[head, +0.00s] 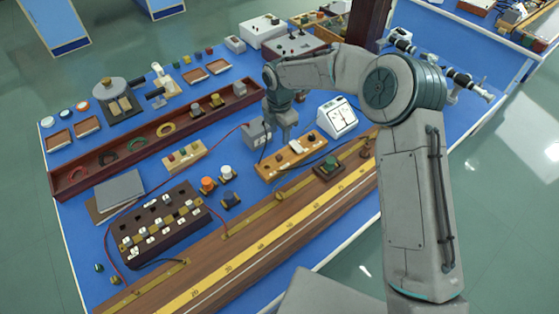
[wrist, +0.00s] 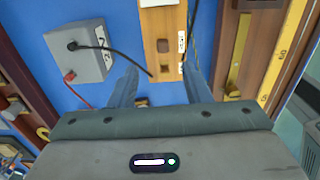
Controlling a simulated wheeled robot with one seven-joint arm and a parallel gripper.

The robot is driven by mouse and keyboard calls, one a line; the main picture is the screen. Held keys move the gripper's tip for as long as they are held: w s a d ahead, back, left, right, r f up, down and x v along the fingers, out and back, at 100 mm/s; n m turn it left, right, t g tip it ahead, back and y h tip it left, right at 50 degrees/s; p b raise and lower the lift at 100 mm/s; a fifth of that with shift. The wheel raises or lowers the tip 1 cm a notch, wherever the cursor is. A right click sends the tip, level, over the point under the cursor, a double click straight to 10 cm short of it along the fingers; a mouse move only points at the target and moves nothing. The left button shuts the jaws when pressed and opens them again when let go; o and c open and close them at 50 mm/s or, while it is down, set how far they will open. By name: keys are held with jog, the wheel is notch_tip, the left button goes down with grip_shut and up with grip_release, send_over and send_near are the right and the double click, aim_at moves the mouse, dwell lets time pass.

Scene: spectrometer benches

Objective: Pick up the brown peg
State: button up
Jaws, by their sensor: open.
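I cannot tell for certain which thing is the brown peg. In the head view, small coloured pegs stand in a row at the back left, among them a brownish one (head: 187,60). My gripper (head: 285,129) points down over the middle of the blue bench, beside a grey box (head: 257,134). In the wrist view my gripper (wrist: 158,88) has its two fingers spread apart, with nothing seen held between them. A wooden board (wrist: 160,35) lies below and between the fingers. My gripper's body hides the lower part of the wrist view.
The grey box also shows in the wrist view (wrist: 78,52), with black and red leads. A white meter (head: 338,118) stands right of my gripper. A long red-brown tray (head: 130,150) is to its left. A long wooden scale (head: 240,265) runs along the bench's front.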

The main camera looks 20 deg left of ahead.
jog(key=b, duration=0.2)
send_over(279, 156)
jog(key=f, duration=0.5)
jog(key=shift+w, duration=0.4)
jog(key=f+b, duration=0.2)
jog(key=f, duration=0.3)
jog(key=shift+s+b, duration=0.35)
jog(key=shift+b, duration=0.05)
grip_shut()
